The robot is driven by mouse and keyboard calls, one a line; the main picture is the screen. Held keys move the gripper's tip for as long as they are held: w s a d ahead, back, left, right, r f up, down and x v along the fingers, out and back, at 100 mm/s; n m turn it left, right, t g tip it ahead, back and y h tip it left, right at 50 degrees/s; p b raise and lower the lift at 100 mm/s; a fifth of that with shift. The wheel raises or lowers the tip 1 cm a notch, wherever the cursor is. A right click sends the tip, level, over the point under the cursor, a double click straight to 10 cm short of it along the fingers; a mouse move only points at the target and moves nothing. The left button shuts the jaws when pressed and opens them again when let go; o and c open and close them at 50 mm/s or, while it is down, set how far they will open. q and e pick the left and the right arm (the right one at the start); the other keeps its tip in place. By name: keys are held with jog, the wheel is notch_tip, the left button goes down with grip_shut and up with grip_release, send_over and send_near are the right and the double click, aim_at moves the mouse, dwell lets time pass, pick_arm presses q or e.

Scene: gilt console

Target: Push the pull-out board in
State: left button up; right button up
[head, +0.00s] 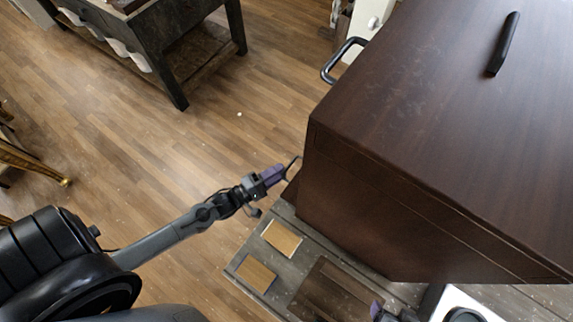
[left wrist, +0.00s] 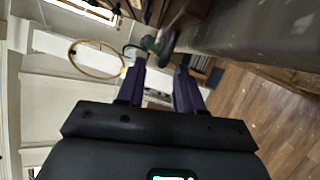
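No part can be clearly made out as the pull-out board. A dark brown edge (head: 291,188) shows low beside the large dark wooden box, near my left gripper, and may belong to it. My left gripper (head: 275,175) has purple fingers and is at the box's lower left corner. A thin black loop (head: 293,165) lies just past its tips; I cannot tell whether they touch. In the left wrist view the fingers (left wrist: 160,75) stand apart with nothing between them, and a dark rounded part (left wrist: 168,45) shows beyond. A purple tip of my right gripper (head: 376,309) shows at the bottom edge.
The dark wooden box (head: 430,120) with black handles fills the right side. Below it is a grey plank surface (head: 312,245) with light panels (head: 282,238) and a brown panel (head: 333,291). A dark table (head: 180,45) stands at upper left. The wooden floor between is open.

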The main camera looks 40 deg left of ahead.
pick_arm(q)
jog(key=shift+v, duration=2.9)
